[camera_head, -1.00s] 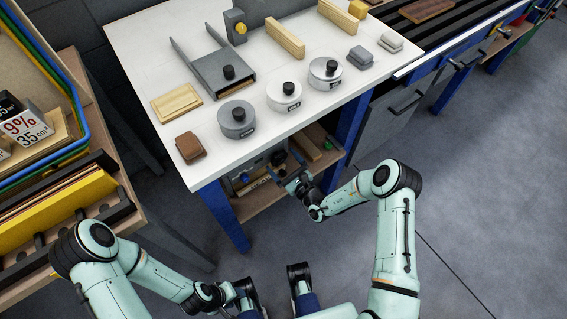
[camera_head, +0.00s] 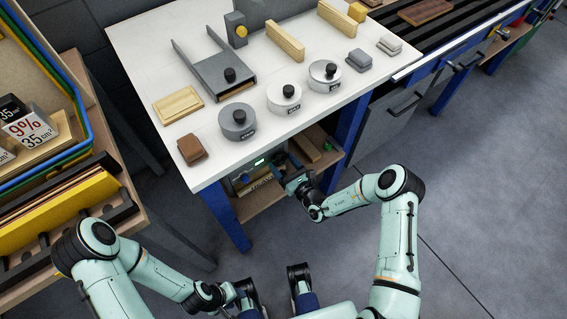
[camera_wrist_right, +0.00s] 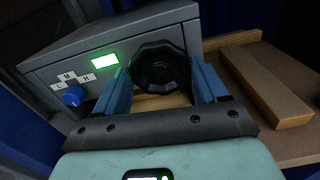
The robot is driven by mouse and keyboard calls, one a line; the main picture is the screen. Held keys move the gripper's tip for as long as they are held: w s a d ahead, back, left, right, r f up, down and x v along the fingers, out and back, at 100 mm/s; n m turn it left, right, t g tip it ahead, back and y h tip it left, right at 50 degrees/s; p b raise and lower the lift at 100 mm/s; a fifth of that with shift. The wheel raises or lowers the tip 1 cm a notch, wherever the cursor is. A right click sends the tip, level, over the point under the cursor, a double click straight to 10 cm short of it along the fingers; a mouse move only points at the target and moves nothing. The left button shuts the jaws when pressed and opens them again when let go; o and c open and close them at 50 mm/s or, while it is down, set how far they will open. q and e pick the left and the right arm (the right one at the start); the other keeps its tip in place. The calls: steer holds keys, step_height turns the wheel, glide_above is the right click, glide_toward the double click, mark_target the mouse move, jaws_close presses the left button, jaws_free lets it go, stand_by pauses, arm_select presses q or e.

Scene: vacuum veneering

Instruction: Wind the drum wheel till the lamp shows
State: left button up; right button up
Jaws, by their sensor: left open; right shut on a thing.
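The drum wheel (camera_wrist_right: 160,68) is a black, scalloped round knob on the front of a grey machine (camera_wrist_right: 60,60) in the right wrist view. My right gripper (camera_wrist_right: 163,82) has its blue fingers on both sides of the wheel and is shut on it. The lamp (camera_wrist_right: 105,63) left of the wheel glows bright green. It also shows green in the head view (camera_head: 259,161), under the table. In the head view my right gripper (camera_head: 291,180) reaches to the shelf and hides the wheel. My left gripper (camera_head: 243,294) is open and empty, low near my body.
A blue knob (camera_wrist_right: 72,96) marked L, M, H sits left of the wheel. A wooden bar (camera_wrist_right: 265,85) lies right of the machine on the shelf. The white tabletop (camera_head: 150,70) above carries knobbed weights and blocks. Blue table legs (camera_head: 222,215) flank the shelf.

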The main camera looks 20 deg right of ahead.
steer(key=m+p, duration=0.1)
steer(key=m, duration=0.4)
steer(key=shift+f+m, duration=0.1)
steer(key=shift+m, duration=0.2)
stand_by(0.4)
steer(key=o, duration=1)
steer(key=shift+o, duration=0.2)
steer(key=p+v, duration=0.1)
steer(key=v, duration=1.2)
steer(key=shift+s+p, duration=0.25)
steer(key=shift+p, duration=0.05)
steer(key=shift+r, duration=0.2)
